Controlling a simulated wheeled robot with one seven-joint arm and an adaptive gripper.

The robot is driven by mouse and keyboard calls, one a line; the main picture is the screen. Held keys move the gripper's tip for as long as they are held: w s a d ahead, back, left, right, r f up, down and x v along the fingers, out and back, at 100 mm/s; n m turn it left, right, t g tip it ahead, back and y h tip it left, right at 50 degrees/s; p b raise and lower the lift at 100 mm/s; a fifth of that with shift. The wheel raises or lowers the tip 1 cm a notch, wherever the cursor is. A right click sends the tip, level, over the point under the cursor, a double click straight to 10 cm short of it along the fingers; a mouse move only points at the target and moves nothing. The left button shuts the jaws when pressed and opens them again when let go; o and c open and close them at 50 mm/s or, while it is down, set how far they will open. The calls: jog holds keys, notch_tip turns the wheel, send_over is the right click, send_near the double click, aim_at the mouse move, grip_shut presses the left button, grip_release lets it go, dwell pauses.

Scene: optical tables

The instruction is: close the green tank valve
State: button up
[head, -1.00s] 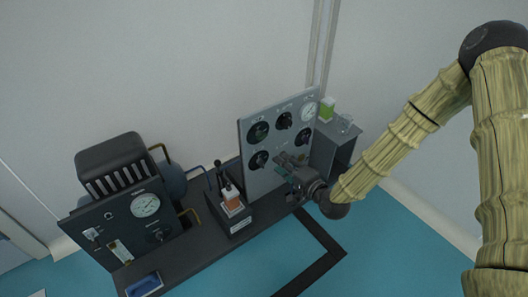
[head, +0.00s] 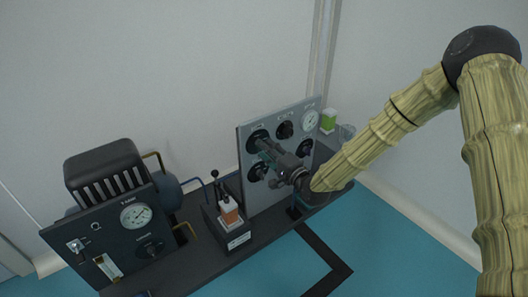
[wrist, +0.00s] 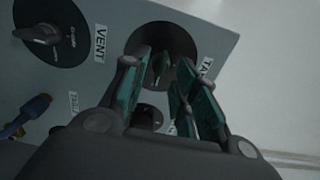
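The green tank valve (wrist: 161,63) is a small green handle on a round black dial, next to a partly hidden label starting "TA", in the wrist view. In the head view, a black dial (head: 257,135) at the panel's upper left is partly hidden by my gripper (head: 265,147). My gripper (wrist: 164,68) has teal finger pads standing apart, one on each side of the green handle. The gap between them looks empty of any grip. I cannot tell whether a pad touches the handle.
The grey upright panel (head: 247,203) carries several other black knobs and a gauge (head: 309,121). A knob labelled VENT (wrist: 42,33) lies left of the valve in the wrist view. A dark unit with a gauge (head: 136,216) and a small lever box (head: 231,241) stand left of the panel.

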jog(key=shift+b+x, duration=0.3)
jog(key=shift+x, duration=0.95)
grip_shut()
jog(key=shift+n+p, duration=6.45)
jog(key=shift+n, duration=2.45)
